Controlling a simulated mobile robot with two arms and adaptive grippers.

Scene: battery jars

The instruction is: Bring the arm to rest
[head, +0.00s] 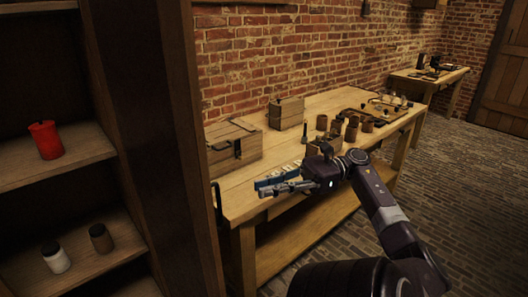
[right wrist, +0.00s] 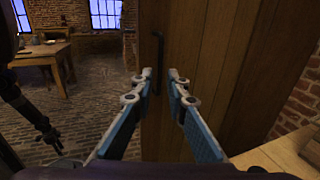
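My right arm reaches in from the lower right in the head view. Its gripper (head: 268,186) is held over the near end of the workbench (head: 240,203), pointing left. In the right wrist view the two blue-padded fingers (right wrist: 159,76) are apart with nothing between them. Behind them is a tall wooden panel (right wrist: 210,50) with a dark handle (right wrist: 158,62). At the left of that view a dark arm hangs down, seemingly my left one, with its gripper (right wrist: 50,140) low and too small to read. The left gripper is not in the head view.
A shelf unit (head: 165,130) stands at the left, holding a red jar (head: 46,140), a white jar (head: 56,258) and a brown jar (head: 101,238). The bench carries a wooden case (head: 232,147), a box (head: 286,114) and several brown jars (head: 352,128). Brick floor (head: 450,180) is clear at right.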

